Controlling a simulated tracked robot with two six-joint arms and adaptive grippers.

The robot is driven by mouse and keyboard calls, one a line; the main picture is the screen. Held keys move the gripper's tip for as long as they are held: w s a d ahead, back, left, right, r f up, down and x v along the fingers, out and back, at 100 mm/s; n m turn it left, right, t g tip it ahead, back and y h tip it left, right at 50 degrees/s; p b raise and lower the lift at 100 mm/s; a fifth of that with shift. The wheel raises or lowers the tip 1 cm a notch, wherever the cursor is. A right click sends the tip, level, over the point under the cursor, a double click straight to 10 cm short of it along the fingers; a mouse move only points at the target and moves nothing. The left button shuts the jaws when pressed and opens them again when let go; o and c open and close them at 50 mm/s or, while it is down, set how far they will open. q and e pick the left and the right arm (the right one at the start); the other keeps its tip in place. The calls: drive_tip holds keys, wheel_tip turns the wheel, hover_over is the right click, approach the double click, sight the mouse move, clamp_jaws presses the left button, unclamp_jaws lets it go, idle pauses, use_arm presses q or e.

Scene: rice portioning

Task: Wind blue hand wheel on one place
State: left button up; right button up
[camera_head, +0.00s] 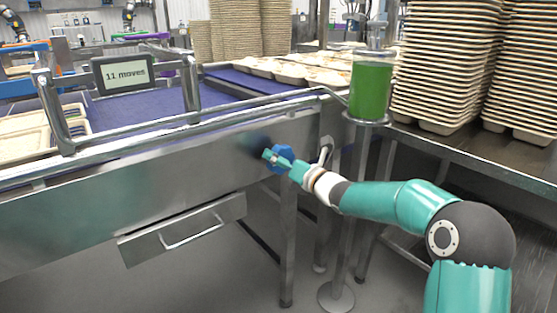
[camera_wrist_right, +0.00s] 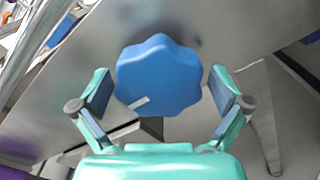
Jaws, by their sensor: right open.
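The blue hand wheel (camera_head: 281,157) is mounted on the side of the steel conveyor frame, near its right end. In the right wrist view the wheel (camera_wrist_right: 158,76) has a lobed rim and a short pale mark at its lower left. My right gripper (camera_head: 272,157) is at the wheel. In the wrist view the right gripper (camera_wrist_right: 162,92) is open, one finger on each side of the wheel, with a gap visible on both sides. My left gripper is not in view.
A green-filled dispenser (camera_head: 371,88) stands right of the wheel. Stacks of trays (camera_head: 450,60) fill the right side. A drawer (camera_head: 185,230) hangs below the frame.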

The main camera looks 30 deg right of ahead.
drive_tip(key=shift+w, duration=0.3)
drive_tip(key=c, duration=1)
drive_tip(key=shift+a, duration=0.15)
